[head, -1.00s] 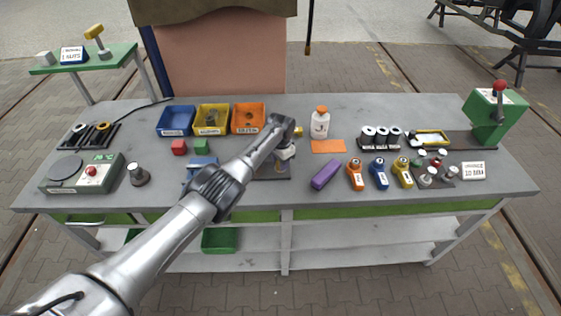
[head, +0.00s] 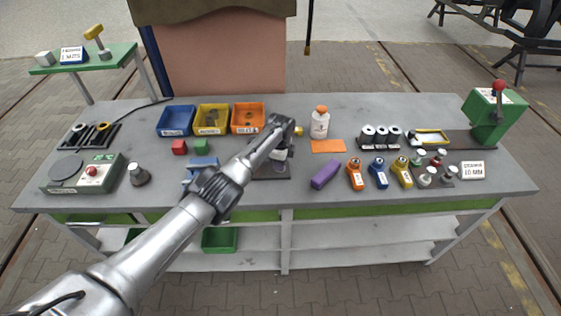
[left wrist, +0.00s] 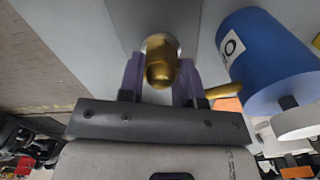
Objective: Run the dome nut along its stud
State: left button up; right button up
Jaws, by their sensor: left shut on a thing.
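The brass dome nut (left wrist: 161,66) shows in the left wrist view, its rounded end towards the camera. My left gripper (left wrist: 160,82) is shut on it, one purple-lined finger on each side. In the head view my left gripper (head: 288,128) is above the bench, over a small fixture on a dark base plate (head: 272,173). A small brass part (head: 299,131) shows beside its tip; I cannot tell whether it is the nut. The stud is hidden behind the nut and fingers. My right gripper is in neither view.
A blue cylinder (left wrist: 262,55) with a brass rod (left wrist: 224,91) is close to the right finger in the wrist view. A white bottle (head: 320,124) and an orange mat (head: 327,146) are right of the gripper. Parts bins (head: 212,131) stand behind left; a purple block (head: 325,174) lies in front right.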

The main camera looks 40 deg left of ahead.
pick_arm(q)
jog(key=m, duration=0.3)
jog(key=shift+d+r+m, duration=0.1)
jog(key=shift+r+m, duration=0.1)
jog(key=shift+m, duration=0.2)
jog(key=m, duration=0.3)
jog(key=shift+m, duration=0.9)
jog(key=shift+m, duration=0.3)
jog(key=o, duration=0.9)
jog(key=shift+s+f, duration=0.1)
jog(key=shift+f, duration=0.05)
